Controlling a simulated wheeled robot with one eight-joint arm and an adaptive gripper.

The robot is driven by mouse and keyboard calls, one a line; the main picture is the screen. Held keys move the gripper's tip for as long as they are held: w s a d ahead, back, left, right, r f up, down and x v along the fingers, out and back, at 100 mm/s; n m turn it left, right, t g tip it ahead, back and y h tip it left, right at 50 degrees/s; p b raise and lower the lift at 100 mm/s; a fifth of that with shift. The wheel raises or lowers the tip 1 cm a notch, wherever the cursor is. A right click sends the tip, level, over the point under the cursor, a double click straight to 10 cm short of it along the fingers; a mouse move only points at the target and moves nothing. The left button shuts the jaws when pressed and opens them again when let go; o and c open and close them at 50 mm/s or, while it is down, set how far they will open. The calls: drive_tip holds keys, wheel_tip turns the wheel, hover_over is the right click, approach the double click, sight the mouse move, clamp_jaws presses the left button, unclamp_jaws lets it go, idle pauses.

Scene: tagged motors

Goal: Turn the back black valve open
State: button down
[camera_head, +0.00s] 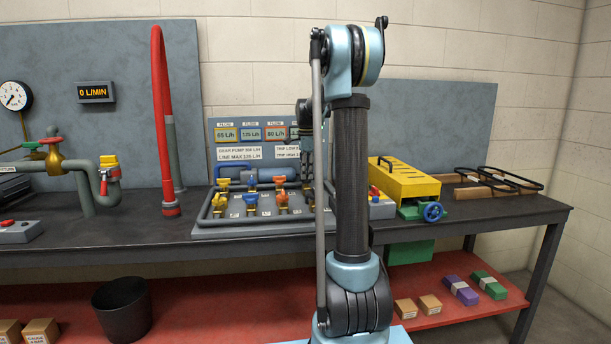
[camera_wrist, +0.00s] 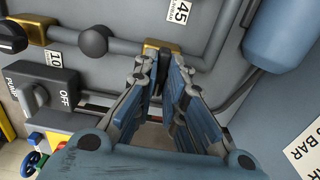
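In the wrist view, the back brass valve body (camera_wrist: 152,46) sits on a grey pipe at my fingertips. A dark piece, seemingly its black handle (camera_wrist: 163,72), shows between the fingers; its angle is mostly hidden. My gripper (camera_wrist: 162,66) straddles it with a visible gap between the fingers; contact cannot be told. Another black valve handle (camera_wrist: 12,38) is at the far left on a second brass body (camera_wrist: 34,29). In the head view, my gripper (camera_head: 307,170) is low over the right part of the valve panel (camera_head: 240,229), and my arm hides the black valves.
A dark round knob (camera_wrist: 93,40) stands on the pipe between the brass bodies. A pump switch (camera_wrist: 45,95) and a blue cylinder (camera_wrist: 282,35) are close by. Blue, yellow and orange valves (camera_head: 250,199) lie left of my gripper; a yellow box (camera_head: 405,182) stands right.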

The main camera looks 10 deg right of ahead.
drive_tip(key=shift+n, duration=0.4)
drive_tip(key=n, duration=0.8)
drive_tip(key=shift+n, duration=0.3)
drive_tip(key=n, duration=0.8)
drive_tip(key=shift+w+n, duration=0.1)
drive_tip(key=shift+n, duration=0.3)
drive_tip(key=c, duration=1.7)
unclamp_jaws()
drive_tip(key=shift+o, duration=0.2)
